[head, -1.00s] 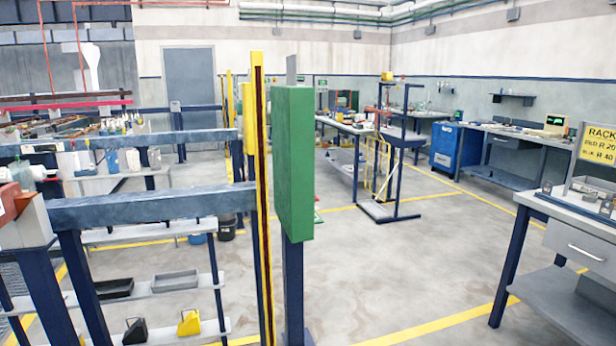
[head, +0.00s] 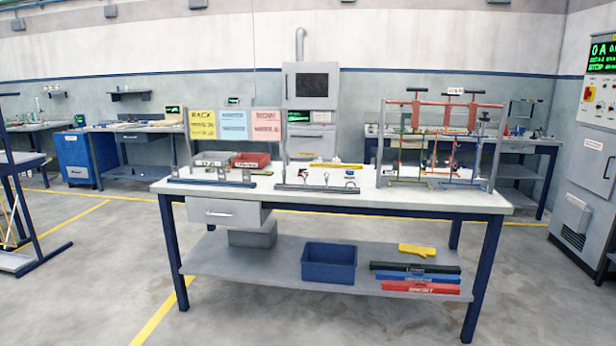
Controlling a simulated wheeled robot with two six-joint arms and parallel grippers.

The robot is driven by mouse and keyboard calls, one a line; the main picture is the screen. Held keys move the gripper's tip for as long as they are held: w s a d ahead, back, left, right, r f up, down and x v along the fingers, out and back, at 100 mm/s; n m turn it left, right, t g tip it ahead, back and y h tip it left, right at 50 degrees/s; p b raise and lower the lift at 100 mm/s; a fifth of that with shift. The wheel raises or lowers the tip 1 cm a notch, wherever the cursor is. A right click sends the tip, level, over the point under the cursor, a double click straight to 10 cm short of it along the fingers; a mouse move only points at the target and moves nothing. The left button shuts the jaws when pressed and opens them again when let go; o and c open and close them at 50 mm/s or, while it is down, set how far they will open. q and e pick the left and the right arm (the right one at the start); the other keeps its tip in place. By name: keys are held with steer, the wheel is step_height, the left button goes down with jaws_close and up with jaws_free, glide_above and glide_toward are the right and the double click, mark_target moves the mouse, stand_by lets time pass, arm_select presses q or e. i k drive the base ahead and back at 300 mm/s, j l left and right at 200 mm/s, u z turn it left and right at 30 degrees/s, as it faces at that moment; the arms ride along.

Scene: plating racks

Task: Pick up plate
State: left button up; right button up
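Neither of my grippers shows in the head view. I cannot make out a plate for certain. A workbench (head: 400,203) with a pale top and dark blue legs stands ahead. On its right end is a grey rack frame (head: 385,165) with a red top bar and several coloured hangers. Small metal parts and two low bars, a blue bar (head: 212,182) and a grey bar (head: 318,188), lie along its front edge. A red tray (head: 250,160) sits at the back left of the top.
The lower shelf holds a blue bin (head: 329,263), a yellow glove-like item (head: 417,250) and stacked coloured bars (head: 415,277). A control cabinet (head: 590,165) stands at the right. A dark blue stand (head: 30,215) is at the left edge. The floor before the bench is clear.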

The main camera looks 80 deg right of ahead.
mark_target(245, 178)
steer(key=z, duration=2.4)
steer(key=u, duration=4.45)
steer(key=z, duration=0.6)
steer(key=l+z, duration=0.15)
steer(key=z, duration=0.3)
steer(key=l+z, duration=0.15)
steer(key=z, duration=0.3)
steer(key=l+z, duration=0.15)
steer(key=z, duration=0.25)
steer(key=i+l+z, duration=0.1)
steer(key=z, duration=0.35)
steer(key=i+z, duration=0.1)
steer(key=z, duration=0.35)
steer(key=l, duration=0.1)
